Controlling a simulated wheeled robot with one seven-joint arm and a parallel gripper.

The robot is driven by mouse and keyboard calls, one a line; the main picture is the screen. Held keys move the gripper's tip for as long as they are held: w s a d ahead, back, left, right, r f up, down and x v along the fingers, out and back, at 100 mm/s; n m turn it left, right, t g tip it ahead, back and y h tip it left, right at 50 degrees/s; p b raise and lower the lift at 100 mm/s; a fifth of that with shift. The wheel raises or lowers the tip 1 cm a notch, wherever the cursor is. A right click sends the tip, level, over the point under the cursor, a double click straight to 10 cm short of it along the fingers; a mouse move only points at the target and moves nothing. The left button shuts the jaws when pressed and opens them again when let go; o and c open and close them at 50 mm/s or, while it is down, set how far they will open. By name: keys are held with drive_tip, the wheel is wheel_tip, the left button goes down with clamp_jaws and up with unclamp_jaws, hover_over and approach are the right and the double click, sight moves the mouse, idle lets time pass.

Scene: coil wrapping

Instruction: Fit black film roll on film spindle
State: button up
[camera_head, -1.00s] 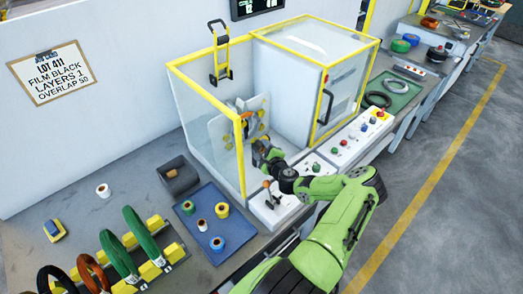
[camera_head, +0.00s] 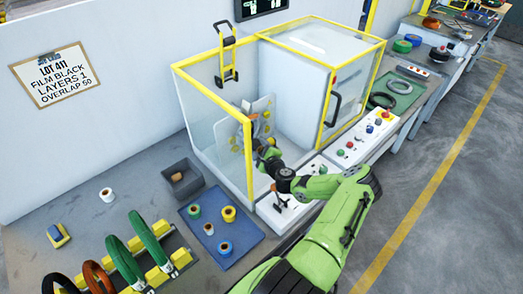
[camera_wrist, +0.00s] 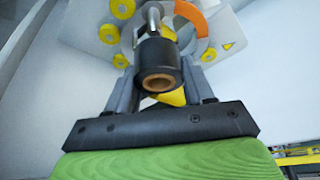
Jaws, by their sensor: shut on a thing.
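The black film roll (camera_wrist: 158,62) shows in the wrist view with its brown core facing the camera. My gripper (camera_wrist: 160,75) is shut on it, one finger on each side. Just beyond the roll, in line with it, is a metal spindle (camera_wrist: 153,18) on the wrapping machine. I cannot tell whether the roll touches the spindle or sits on it. In the head view my gripper (camera_head: 268,156) reaches inside the machine's yellow-framed guard, in front of the wrapping head (camera_head: 250,125); the roll is too small to make out there.
Yellow rollers (camera_wrist: 123,9) and an orange-and-grey ring (camera_wrist: 190,22) surround the spindle closely. The yellow guard post (camera_head: 248,160) stands beside my arm. A blue tray (camera_head: 245,238) with several rolls and a control panel (camera_head: 358,140) stand nearby.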

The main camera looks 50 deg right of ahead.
drive_tip(key=shift+w+d+b, duration=0.15)
drive_tip(key=shift+w+d, duration=0.05)
drive_tip(key=shift+w, duration=1.5)
drive_tip(key=shift+w+d+b, duration=0.15)
drive_tip(key=shift+w+d, duration=0.05)
drive_tip(key=shift+w, duration=1.5)
drive_tip(key=o, duration=1.1)
drive_tip(key=v, duration=0.7)
drive_tip(key=shift+s+a, duration=0.1)
drive_tip(key=shift+s, duration=0.15)
